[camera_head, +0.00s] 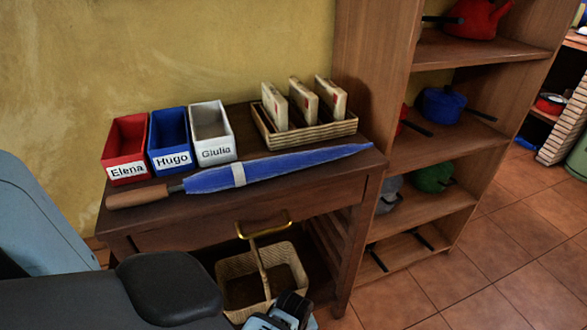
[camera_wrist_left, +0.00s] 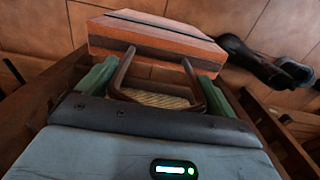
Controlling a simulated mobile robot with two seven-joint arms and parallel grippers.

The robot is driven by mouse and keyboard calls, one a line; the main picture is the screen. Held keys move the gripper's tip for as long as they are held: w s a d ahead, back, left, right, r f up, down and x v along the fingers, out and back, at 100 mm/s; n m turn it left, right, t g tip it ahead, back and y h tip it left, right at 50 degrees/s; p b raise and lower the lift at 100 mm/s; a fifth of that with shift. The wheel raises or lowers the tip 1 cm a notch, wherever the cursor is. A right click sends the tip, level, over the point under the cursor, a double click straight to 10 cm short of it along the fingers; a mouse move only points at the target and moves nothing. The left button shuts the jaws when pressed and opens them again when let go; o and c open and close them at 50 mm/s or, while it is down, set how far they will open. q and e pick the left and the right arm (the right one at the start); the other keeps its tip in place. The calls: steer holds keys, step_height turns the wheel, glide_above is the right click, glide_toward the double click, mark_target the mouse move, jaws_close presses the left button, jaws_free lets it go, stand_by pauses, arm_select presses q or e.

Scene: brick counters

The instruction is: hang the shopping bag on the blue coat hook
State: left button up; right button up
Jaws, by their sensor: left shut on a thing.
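In the left wrist view, my left gripper (camera_wrist_left: 154,82) has its two green fingers on either side of a brown handle loop. It is shut on this handle, which belongs to what looks like the shopping bag (camera_wrist_left: 158,35), orange-red with a dark band. The bag lies beyond the fingertips. In the head view my left arm crosses the bottom left, and a light blue and black part that seems to be my wrist shows at the bottom edge; the fingers and the bag cannot be made out there. No blue coat hook is in view. My right gripper is not in view.
A wooden table (camera_head: 180,232) holds red (camera_head: 126,146), blue (camera_head: 169,138) and white (camera_head: 211,132) labelled bins, a blue umbrella (camera_head: 285,165) and a tray (camera_head: 318,132) of upright packets. A woven basket (camera_head: 287,262) is below. A shelf unit (camera_head: 377,55) stands right; open tiled floor lies beyond.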

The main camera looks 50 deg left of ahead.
arm_select(q)
steer(key=shift+f, duration=0.3)
steer(key=o, duration=1.3)
